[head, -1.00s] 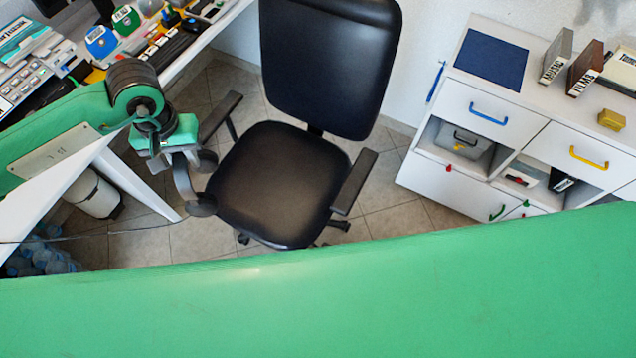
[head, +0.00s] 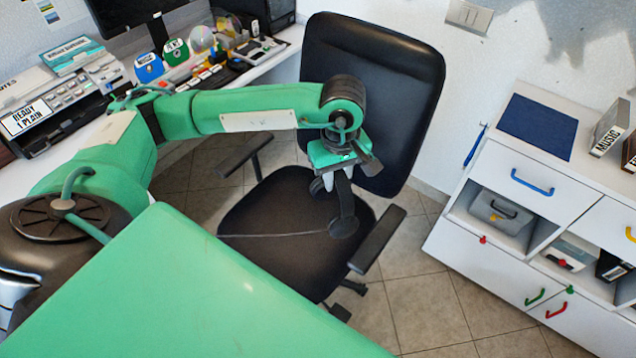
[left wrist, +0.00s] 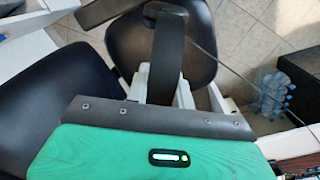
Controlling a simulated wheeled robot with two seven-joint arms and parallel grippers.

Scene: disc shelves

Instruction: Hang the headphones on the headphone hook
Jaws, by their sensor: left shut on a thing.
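My left gripper (head: 333,181) is shut on the black headphones (head: 343,226) and holds them over the office chair. An ear cup hangs below the fingers, and a thin cable trails to the left. In the left wrist view, the dark headband (left wrist: 168,55) stands between the pale fingers of my left gripper (left wrist: 162,88), with the cable running off to the right. A thin blue piece on the left side of the white cabinet, likely the headphone hook (head: 475,146), is to the right of the gripper and apart from it. My right gripper is not in view.
The black office chair (head: 372,90) stands between the desk and the white cabinet (head: 488,272). The cabinet top bears a blue mat (head: 538,127) and books. The desk at the left is crowded with a keyboard, discs and boxes. Tiled floor is free before the cabinet.

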